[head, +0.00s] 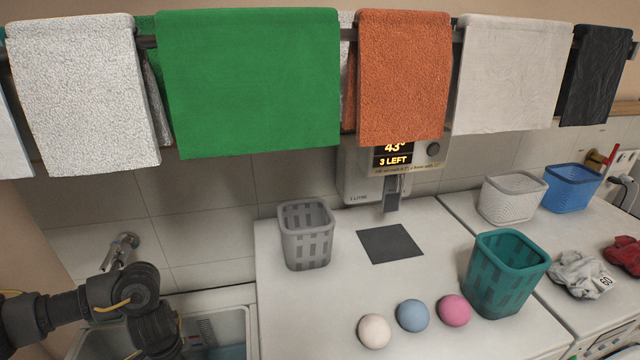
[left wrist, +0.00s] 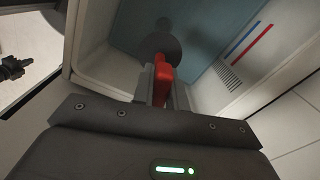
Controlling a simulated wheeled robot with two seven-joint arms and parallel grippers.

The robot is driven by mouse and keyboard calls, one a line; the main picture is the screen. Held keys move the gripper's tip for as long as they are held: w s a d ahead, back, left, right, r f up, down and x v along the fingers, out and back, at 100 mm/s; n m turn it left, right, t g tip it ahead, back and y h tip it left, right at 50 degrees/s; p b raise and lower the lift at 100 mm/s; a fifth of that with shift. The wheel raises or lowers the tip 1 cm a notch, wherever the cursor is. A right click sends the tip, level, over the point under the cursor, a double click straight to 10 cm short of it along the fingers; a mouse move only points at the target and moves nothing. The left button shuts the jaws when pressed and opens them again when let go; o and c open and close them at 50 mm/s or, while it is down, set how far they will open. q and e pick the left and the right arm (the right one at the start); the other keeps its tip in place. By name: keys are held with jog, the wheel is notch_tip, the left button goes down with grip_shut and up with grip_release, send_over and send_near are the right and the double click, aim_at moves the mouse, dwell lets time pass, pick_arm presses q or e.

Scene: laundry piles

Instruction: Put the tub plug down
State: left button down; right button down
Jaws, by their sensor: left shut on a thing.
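The tub plug (left wrist: 162,76) shows in the left wrist view as a red grip with a dark round disc beyond it. My left gripper (left wrist: 161,88) is shut on the red grip and holds the plug over the tub (left wrist: 205,95). Whether the disc touches the tub floor cannot be told. The tub also shows in the head view (head: 250,322) at the lower left, with bluish water or floor inside. My left arm reaches in there, but its gripper and the plug are hidden below the picture edge.
A wall tap (head: 122,245) stands above the tub. On the white top to its right are a grey basket (head: 306,235), a dark square mat (head: 390,244), three balls (head: 412,315) and a teal basket (head: 507,275). Towels hang from a rail above.

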pick_arm(q)
jog(key=shift+s+d+f+n, duration=0.2)
jog(key=shift+s+d+n, duration=0.9)
jog(key=shift+s+d, duration=0.05)
jog(key=d+n+b, duration=0.4)
jog(key=d+b, duration=0.3)
jog(key=d, duration=0.1)
jog(key=w+d+r+m+b, duration=0.1)
jog(key=w+d+r+b, duration=0.1)
jog(key=w+r+b, duration=0.4)
jog(key=shift+w+b, duration=0.15)
jog(key=shift+b, duration=0.55)
